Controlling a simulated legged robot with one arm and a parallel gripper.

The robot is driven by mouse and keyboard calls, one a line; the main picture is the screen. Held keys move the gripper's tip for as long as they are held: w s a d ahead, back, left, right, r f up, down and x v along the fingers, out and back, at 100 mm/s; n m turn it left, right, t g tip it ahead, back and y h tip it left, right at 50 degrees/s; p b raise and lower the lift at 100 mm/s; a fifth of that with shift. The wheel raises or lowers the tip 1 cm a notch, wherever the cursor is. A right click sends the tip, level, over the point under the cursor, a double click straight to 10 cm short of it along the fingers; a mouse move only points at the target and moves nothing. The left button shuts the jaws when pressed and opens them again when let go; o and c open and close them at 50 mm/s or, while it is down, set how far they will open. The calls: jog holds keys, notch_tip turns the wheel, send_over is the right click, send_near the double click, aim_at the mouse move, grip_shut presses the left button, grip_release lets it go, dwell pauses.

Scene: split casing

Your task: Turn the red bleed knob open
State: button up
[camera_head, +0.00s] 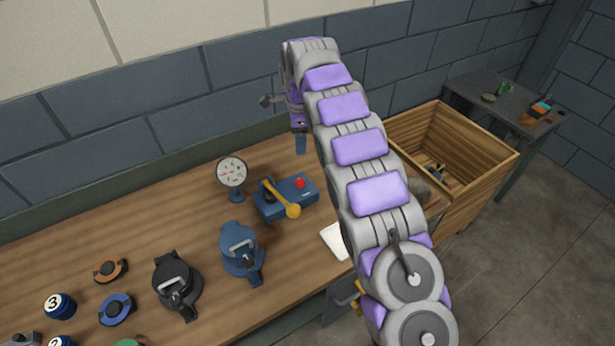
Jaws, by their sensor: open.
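The red bleed knob (300,183) sits on top of a blue valve block (270,207) on the wooden workbench. A yellow lever (283,202) with a round end crosses the front of the block. A round dial gauge (232,172) stands just left of the block.
Blue (241,252) and black (176,285) casings stand at the front of the bench, with rings and numbered pots to the left. A white sheet (335,241) lies near the right end. An open wooden crate (480,146) and a small table (510,105) stand right.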

aim_at(301, 180)
notch_tip(301, 180, down, 17)
jog(key=b, duration=0.3)
jog(key=shift+a, duration=0.1)
jog(key=shift+r, duration=0.1)
jog(key=c, duration=1)
jog(key=shift+c, duration=0.2)
